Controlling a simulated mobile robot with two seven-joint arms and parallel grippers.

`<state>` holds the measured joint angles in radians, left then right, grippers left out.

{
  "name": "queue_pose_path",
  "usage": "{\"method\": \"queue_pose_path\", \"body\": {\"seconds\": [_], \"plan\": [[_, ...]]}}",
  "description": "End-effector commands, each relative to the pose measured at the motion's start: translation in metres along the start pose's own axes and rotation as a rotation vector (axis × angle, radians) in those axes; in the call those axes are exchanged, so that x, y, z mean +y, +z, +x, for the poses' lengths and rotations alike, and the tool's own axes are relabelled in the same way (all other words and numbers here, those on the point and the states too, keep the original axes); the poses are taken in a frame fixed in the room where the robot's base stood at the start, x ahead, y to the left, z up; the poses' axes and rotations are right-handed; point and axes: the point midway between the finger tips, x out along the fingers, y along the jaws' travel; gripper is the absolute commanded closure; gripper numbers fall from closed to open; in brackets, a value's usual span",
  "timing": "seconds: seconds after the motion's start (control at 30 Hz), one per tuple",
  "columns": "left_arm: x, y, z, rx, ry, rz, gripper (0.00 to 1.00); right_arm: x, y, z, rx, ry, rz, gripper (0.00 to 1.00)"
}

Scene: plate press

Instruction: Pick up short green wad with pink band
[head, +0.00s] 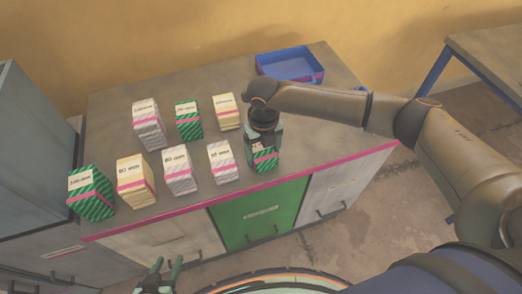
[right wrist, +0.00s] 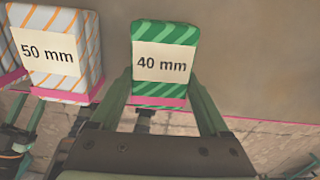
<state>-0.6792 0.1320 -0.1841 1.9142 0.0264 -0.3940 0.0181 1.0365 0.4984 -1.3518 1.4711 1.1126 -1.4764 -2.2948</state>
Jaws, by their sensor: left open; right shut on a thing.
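The short green striped wad with a pink band (head: 265,160) is at the front right of the row on the counter. In the right wrist view this wad (right wrist: 165,35) carries a label reading 40 mm, with its pink band low. My right gripper (head: 263,146) is shut on it, with one finger on each side; the fingers also show in the right wrist view (right wrist: 161,98). I cannot tell whether it is clear of the counter. My left gripper (head: 160,272) is open and empty, low in front of the cabinet.
A pale striped 50 mm wad (head: 222,164) stands just left of the held one. Several other wads stand in two rows, including a tall green one (head: 91,197) and a green back-row one (head: 188,122). A blue tray (head: 290,65) sits at the back right. The counter (head: 320,150) is clear on the right.

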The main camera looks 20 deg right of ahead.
Motion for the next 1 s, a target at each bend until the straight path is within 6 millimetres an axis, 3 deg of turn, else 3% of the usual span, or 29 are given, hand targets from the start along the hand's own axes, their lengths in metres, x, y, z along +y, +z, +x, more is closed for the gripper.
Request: {"method": "queue_pose_path", "body": {"seconds": [0.47,0.63,0.9,1.0], "plan": [[0.0,0.001,0.001,0.0,0.0,0.0,0.5,0.0,0.001,-0.01,-0.003,0.001,0.001,0.77],[0.0,0.002,0.002,0.0,0.0,0.0,0.5,0.001,0.001,-0.035,-0.005,0.002,-0.002,0.77],[0.0,-0.001,-0.001,0.0,0.0,0.0,0.5,0.041,-0.033,-0.095,-0.006,0.004,-0.008,0.77],[0.0,0.0,0.0,0.0,0.0,0.0,0.5,0.062,-0.052,-0.104,-0.003,0.003,-0.009,0.77]]}}
